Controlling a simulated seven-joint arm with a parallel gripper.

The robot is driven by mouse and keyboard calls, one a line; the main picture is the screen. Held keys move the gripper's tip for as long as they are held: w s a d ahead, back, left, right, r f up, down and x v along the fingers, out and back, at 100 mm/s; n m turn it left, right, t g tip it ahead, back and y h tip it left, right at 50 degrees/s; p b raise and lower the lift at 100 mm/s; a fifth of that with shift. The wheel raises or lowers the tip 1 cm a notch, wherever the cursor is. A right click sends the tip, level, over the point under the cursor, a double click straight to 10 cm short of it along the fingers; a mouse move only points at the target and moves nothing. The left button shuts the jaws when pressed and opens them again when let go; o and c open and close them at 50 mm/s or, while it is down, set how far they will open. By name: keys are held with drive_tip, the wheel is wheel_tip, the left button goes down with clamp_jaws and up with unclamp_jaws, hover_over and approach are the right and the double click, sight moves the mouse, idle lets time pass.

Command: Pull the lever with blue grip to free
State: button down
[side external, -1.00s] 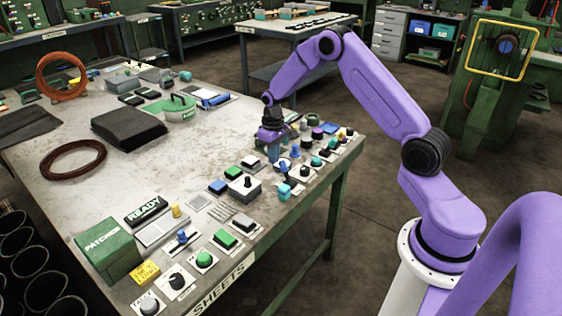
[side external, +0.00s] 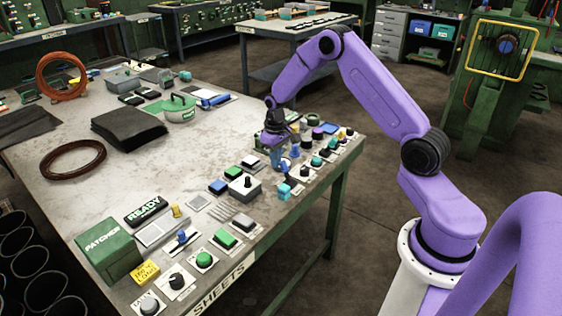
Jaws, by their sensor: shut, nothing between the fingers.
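A small lever with a blue grip (side external: 295,152) stands among the controls near the table's right edge. My gripper (side external: 281,165) points down just left of this grip, low over the controls; its fingers are shut and look empty. I cannot tell whether the fingers touch the lever. Another small control with a blue top (side external: 182,237) stands on a plate in the front group, well away from my gripper. No marking that reads "free" is legible.
A green box (side external: 108,250) is at the front left. The table's middle (side external: 130,185) is clear.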

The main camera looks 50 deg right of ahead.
sight(284, 161)
drive_tip(key=shift+s, duration=1.8)
drive_tip(key=shift+w, duration=0.2)
idle(0.8)
drive_tip(key=shift+w, duration=0.4)
drive_tip(key=shift+r, duration=3.95)
